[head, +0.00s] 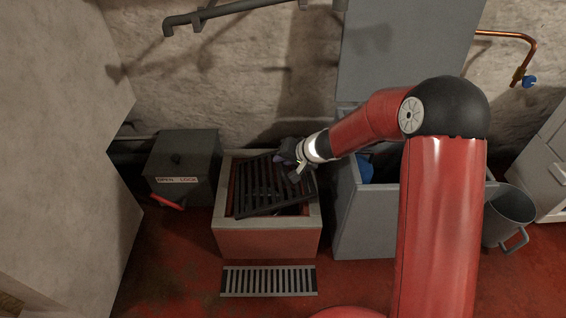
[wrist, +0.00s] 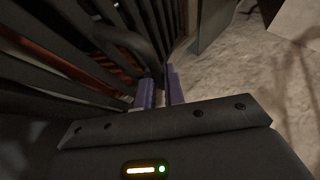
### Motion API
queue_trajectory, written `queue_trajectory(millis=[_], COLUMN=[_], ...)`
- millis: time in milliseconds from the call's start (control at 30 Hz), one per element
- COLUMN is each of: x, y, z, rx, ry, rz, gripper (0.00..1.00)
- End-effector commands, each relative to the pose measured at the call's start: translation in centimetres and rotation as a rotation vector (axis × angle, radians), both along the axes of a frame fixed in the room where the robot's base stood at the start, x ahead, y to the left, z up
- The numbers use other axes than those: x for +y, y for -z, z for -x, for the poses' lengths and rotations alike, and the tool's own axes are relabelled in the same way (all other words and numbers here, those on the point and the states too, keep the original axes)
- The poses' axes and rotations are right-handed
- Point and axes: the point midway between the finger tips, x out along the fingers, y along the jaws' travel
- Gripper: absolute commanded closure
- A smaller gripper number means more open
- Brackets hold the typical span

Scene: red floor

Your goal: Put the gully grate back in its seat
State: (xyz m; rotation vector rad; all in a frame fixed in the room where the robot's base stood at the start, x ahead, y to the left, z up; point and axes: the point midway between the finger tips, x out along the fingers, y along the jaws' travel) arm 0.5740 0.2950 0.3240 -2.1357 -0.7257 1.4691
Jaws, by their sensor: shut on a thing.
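The black barred gully grate (head: 262,186) is in the head view, tilted over the open top of a square gully box with a pale rim (head: 226,216). Its bars also fill the upper left of the wrist view (wrist: 70,50). My gripper (head: 298,168) is at the grate's upper right side. In the wrist view its purple-padded fingers (wrist: 160,88) are shut on the grate at a curved dark handle or bar. The grate lies askew to the rim; whether it touches the rim I cannot tell. Much of the box's inside is hidden under the grate.
A dark lidded box (head: 183,160) with a label and red handle stands left of the gully. A grey open-lidded chest (head: 366,222) stands close on the right. A grey bucket (head: 510,214) is farther right. A slotted floor drain (head: 268,281) lies in front. A pipe (head: 230,10) runs along the wall above.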

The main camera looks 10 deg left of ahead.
Motion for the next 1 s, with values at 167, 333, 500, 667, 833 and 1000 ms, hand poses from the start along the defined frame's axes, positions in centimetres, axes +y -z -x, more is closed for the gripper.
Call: queue_trajectory(millis=[167,333,500,667,833,1000], x=[-0.1,0.1,-0.1,0.0,0.0,0.0], y=[-0.3,-0.3,-0.3,0.9,2.0,3.2], z=[0.0,-0.1,-0.2,-0.2,-0.1,-0.1], rx=[-0.036,-0.065,-0.094,-0.094,-0.095,-0.094], ry=[0.038,0.061,0.088,0.087,0.086,0.086], rz=[-0.025,-0.047,-0.059,-0.058,-0.057,-0.057], gripper=[1.00,1.00,1.00,1.00,1.00,1.00])
